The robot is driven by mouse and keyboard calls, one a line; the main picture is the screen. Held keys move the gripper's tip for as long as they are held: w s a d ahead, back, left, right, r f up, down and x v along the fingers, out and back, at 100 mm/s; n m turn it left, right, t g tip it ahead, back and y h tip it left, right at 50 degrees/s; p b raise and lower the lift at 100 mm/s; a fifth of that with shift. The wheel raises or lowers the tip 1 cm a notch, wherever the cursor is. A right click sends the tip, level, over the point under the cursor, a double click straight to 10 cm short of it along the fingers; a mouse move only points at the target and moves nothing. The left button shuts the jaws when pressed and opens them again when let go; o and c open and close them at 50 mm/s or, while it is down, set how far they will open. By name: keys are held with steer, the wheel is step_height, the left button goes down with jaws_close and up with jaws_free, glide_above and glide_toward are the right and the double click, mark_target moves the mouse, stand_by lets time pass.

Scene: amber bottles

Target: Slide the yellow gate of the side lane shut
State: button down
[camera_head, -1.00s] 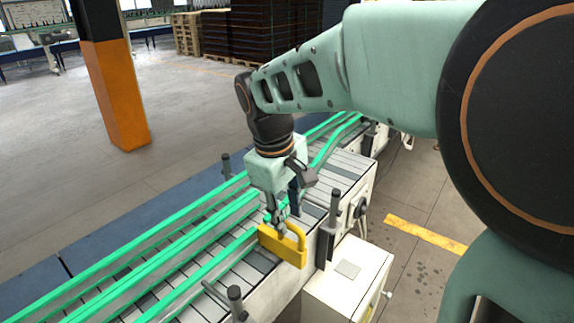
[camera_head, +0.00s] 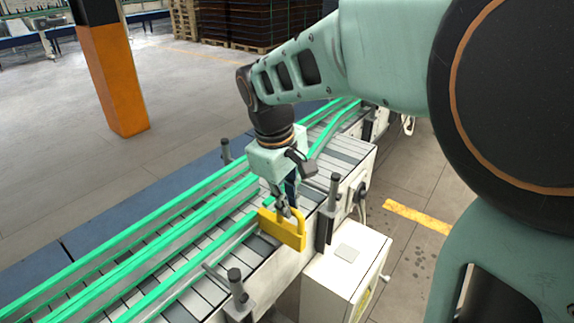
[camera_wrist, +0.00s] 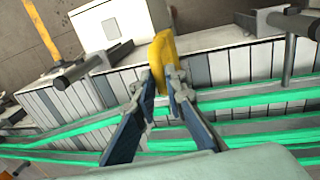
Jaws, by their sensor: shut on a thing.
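The yellow gate (camera_head: 284,231) stands upright across the side lane near the front edge of the conveyor, with its handle loop on top. My gripper (camera_head: 283,209) is above it, shut on the gate's handle. In the wrist view the gate (camera_wrist: 160,56) shows edge-on between the fingertips of my gripper (camera_wrist: 166,78). The fingers hide part of the handle. The side lane (camera_head: 215,285) has grey slats and runs beside a green rail (camera_head: 195,279). I cannot tell how far across the lane the gate reaches.
Dark posts stand on brackets along the conveyor's near edge, one right of the gate (camera_head: 331,205) and one to its lower left (camera_head: 236,286). A white cabinet (camera_head: 345,272) is below the near side. An orange and black pillar (camera_head: 113,85) stands beyond.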

steer(key=p, duration=0.2)
glide_above(265, 214)
steer(key=shift+r, duration=0.15)
steer(key=c, duration=2)
jaws_free()
steer(key=shift+o, duration=0.2)
step_height(265, 214, up, 12)
steer(key=s+a, duration=0.1)
steer(key=s, duration=0.1)
steer(key=shift+a+f, duration=0.2)
